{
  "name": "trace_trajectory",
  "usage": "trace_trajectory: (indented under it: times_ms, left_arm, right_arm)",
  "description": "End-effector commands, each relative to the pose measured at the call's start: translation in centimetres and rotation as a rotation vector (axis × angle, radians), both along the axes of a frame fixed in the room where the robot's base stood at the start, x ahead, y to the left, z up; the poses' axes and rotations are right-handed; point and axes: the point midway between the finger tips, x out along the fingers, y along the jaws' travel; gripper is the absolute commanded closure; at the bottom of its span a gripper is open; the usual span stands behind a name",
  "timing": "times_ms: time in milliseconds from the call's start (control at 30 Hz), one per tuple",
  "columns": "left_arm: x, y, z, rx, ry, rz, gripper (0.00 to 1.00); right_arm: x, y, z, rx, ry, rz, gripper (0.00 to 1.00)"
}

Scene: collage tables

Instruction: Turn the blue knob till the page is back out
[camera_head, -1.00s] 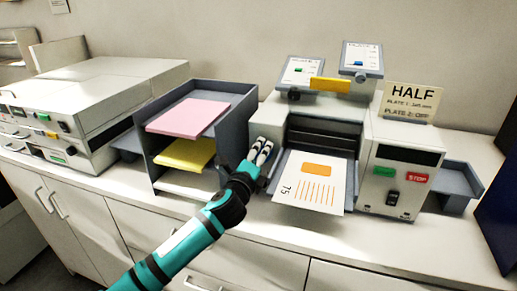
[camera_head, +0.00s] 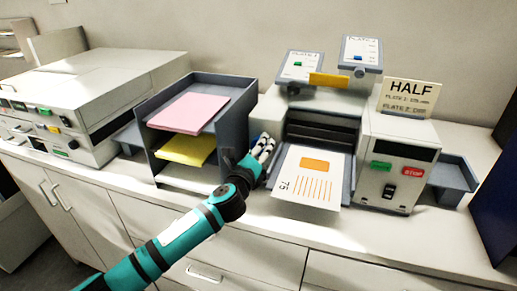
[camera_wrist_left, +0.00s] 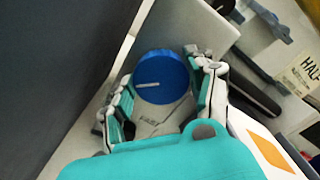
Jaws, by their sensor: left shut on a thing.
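The blue knob (camera_wrist_left: 162,77) is on the left side of the press (camera_head: 377,133) in the left wrist view; its pale pointer line lies nearly level there. My left gripper (camera_wrist_left: 166,80) has a finger on each side of the knob and is shut on it. In the head view my left gripper (camera_head: 264,146) is at the press's left side and hides the knob. The page (camera_head: 309,181), white with an orange block and orange lines, lies on the front tray below the dark rollers. My right gripper is not in view.
A grey rack (camera_head: 237,108) with pink sheets (camera_head: 190,112) and yellow sheets (camera_head: 187,150) stands close left of my gripper. A HALF sign (camera_head: 410,97) stands on the press. Green and red STOP buttons are on its front. A dark blue panel (camera_head: 497,205) is at far right.

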Motion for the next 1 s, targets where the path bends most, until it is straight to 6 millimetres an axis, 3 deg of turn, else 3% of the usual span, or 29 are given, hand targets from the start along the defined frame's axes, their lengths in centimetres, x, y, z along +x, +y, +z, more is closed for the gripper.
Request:
trace_trajectory:
  times_ms: [100, 133, 300, 667, 767, 1000]
  left_arm:
    - [0.0, 0.0, -0.1, 0.001, 0.002, 0.001, 0.77]
    - [0.0, 0.0, -0.1, 0.000, 0.002, 0.001, 0.41]
    - [0.0, 0.0, -0.1, -0.001, 0.002, 0.000, 0.20]
    - [-0.5, 0.2, -0.1, -0.001, 0.000, 0.000, 0.20]
    - [-1.7, 0.6, -0.1, -0.001, 0.001, -0.001, 0.20]
    - [-6.6, 2.2, -0.2, -0.001, 0.003, -0.002, 0.20]
  right_arm:
    - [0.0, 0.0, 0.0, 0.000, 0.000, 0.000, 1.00]
    - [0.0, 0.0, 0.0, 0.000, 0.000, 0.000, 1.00]
    - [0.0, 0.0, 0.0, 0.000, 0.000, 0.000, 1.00]
    - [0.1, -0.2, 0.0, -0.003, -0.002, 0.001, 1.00]
    - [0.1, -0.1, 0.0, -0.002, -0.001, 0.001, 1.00]
    - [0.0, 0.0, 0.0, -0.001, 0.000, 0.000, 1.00]
